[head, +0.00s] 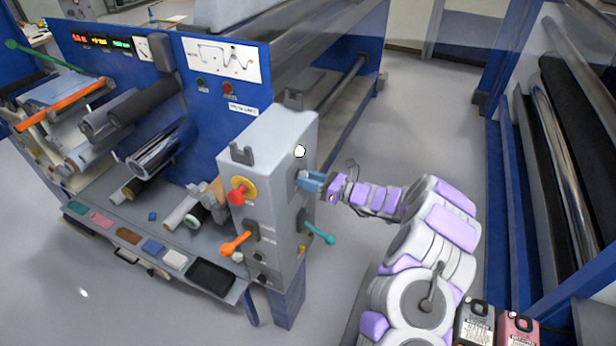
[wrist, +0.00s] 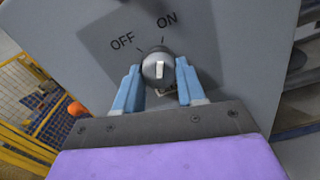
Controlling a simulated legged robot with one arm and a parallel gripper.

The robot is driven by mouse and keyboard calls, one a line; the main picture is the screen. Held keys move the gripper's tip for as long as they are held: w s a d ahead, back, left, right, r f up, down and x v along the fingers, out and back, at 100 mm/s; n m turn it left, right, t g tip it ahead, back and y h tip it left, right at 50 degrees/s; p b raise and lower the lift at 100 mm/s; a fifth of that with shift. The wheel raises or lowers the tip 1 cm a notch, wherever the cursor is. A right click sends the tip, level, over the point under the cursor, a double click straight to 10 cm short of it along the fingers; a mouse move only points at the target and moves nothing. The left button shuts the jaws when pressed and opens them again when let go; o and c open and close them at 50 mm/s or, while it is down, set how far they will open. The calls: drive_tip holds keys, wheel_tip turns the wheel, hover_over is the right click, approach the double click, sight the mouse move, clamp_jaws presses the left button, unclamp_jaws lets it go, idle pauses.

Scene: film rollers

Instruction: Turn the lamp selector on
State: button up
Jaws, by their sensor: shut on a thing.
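The lamp selector (wrist: 159,72) is a round grey knob with a white pointer bar, on a grey panel marked OFF and ON. Its bar points nearly straight up in the wrist view, closer to the ON mark than to OFF. My gripper (wrist: 158,66) has its blue fingers on both sides of the knob, shut on it. In the head view my gripper (head: 308,182) reaches the right side face of the grey control box (head: 272,146) from the right. The knob is hidden there by the fingers.
The box also carries a red button on yellow (head: 239,192), an orange lever (head: 236,243) and a teal lever (head: 318,233). A blue machine with rollers (head: 155,155) stands at left. Another roller machine (head: 560,150) stands at right. Grey floor (head: 425,120) lies open between them.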

drive_tip(key=shift+f+m, duration=0.2)
drive_tip(key=shift+m, duration=0.3)
drive_tip(key=o, duration=0.9)
drive_tip(key=shift+d, duration=0.1)
drive_tip(key=shift+o, duration=0.8)
drive_tip(key=shift+r, duration=0.1)
drive_tip(key=v, duration=1.7)
drive_tip(key=shift+d, duration=0.25)
